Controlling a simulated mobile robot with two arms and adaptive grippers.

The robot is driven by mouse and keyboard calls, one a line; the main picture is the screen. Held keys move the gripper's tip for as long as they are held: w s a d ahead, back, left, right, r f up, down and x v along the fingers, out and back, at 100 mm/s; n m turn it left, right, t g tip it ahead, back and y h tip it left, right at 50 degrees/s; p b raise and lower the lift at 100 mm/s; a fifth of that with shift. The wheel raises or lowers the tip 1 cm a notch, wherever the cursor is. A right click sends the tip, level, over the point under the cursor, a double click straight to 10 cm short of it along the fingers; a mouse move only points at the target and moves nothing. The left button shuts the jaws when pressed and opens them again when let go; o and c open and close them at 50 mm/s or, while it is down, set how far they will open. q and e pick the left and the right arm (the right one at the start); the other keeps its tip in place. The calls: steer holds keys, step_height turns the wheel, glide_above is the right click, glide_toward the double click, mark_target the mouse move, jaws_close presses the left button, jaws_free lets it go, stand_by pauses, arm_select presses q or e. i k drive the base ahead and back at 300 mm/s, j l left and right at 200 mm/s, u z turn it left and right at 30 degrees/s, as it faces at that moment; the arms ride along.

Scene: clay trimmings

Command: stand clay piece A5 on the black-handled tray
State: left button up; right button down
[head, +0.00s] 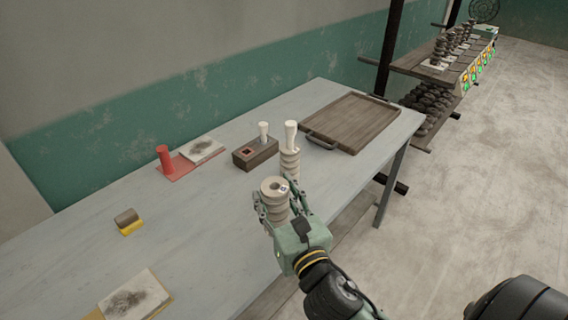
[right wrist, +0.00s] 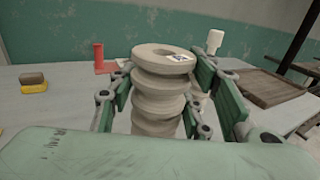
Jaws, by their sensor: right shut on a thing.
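My right gripper (head: 281,207) is shut around a pale ribbed clay piece (head: 273,187), upright with a round hole in its top. In the right wrist view the same clay piece (right wrist: 160,78) stands between the green fingers and carries a small marked label on its top; I cannot read it as A5. I cannot tell whether its base touches the table. The brown wooden tray (head: 350,122) with dark handles lies empty at the table's far end, beyond the gripper. My left gripper is not in view.
A second ribbed piece with a white plug (head: 290,150) stands between the gripper and the tray. Beside it is a dark block (head: 255,154) with another white plug. A red stand (head: 165,158), dusty pads and a sponge-like block (head: 128,221) lie left on the grey table (head: 205,225).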

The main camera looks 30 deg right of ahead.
mark_target(346, 124)
steer(key=i+l, duration=0.15)
steer(key=l, duration=0.2)
steer(key=i+l, duration=0.15)
steer(key=l, duration=0.2)
steer(key=i+l, duration=0.15)
steer(key=l, duration=0.2)
steer(key=i+l+z, duration=0.1)
steer(key=l, duration=0.3)
